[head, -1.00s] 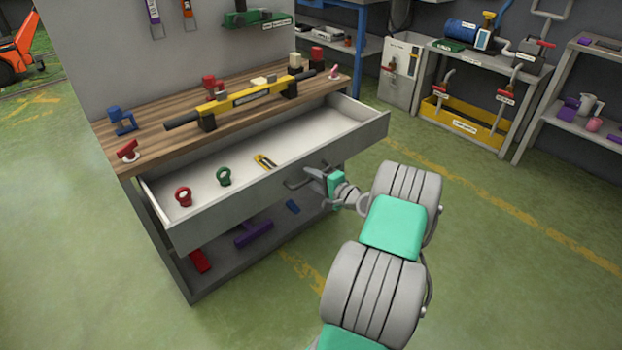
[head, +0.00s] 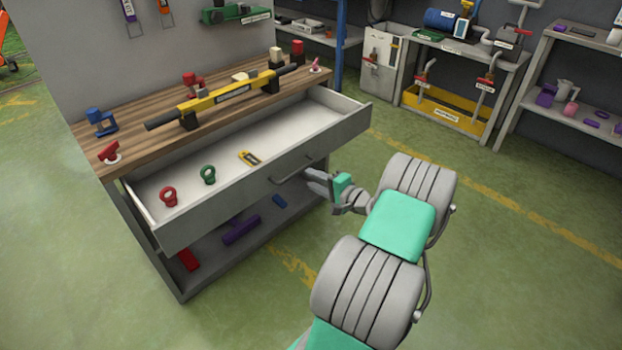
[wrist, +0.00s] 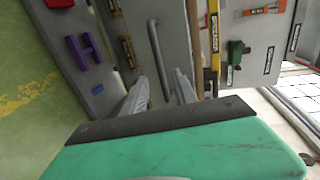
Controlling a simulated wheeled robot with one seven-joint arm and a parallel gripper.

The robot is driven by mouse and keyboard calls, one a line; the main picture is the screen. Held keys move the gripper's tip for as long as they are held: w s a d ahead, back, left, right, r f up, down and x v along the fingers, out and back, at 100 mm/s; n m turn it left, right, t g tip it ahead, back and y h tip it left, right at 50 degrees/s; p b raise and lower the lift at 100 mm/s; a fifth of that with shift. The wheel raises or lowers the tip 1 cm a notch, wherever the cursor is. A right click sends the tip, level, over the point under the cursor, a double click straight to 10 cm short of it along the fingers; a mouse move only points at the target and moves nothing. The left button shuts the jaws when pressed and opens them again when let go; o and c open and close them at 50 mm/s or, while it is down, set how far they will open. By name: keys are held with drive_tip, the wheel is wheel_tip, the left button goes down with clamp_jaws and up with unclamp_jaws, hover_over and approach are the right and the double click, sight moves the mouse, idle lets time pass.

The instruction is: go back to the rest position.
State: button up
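My gripper (head: 312,180) is in front of the open drawer (head: 345,137), by the right end of its bar handle (head: 288,174). In the wrist view the two fingers (wrist: 160,90) stand apart with nothing held between them. The grey handle (wrist: 157,50) shows ahead of the fingers, and its lower end appears in line with the gap. A red ring-headed piece (head: 168,196), a green one (head: 208,174) and a yellow-and-black tool (head: 250,158) lie in the drawer.
The wooden bench top (head: 130,130) carries a yellow level-like bar (head: 225,96) and several small fixtures. A purple piece (head: 240,230) lies on the shelf below. Open green floor lies to the right, before the shelf unit (head: 560,95).

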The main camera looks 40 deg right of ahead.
drive_tip(key=w+a+r+n+g+y+p, duration=0.25)
drive_tip(key=a+r+n, duration=0.2)
drive_tip(key=a, duration=0.35)
drive_tip(key=w+a+r+n+g+y+p, duration=0.1)
drive_tip(key=w+a+r+n+g+p, duration=0.3)
drive_tip(key=a, duration=0.4)
drive_tip(key=s+a+r+n+g+p, duration=0.4)
drive_tip(key=a+r, duration=0.4)
drive_tip(key=a, duration=0.4)
drive_tip(key=s+a+r+n+g+h+p, duration=0.1)
drive_tip(key=s+a+r+n+h+p, duration=0.1)
drive_tip(key=s, duration=0.6)
drive_tip(key=s+a+r+n+g+h+p, duration=0.1)
drive_tip(key=s+a+r+n+h+p, duration=0.1)
drive_tip(key=s+a+r+p, duration=0.3)
wheel_tip(320, 180, up, 3)
drive_tip(key=s+a+n, duration=0.1)
drive_tip(key=s+a, duration=0.1)
drive_tip(key=shift+s+r, duration=0.15)
drive_tip(key=shift+s, duration=0.2)
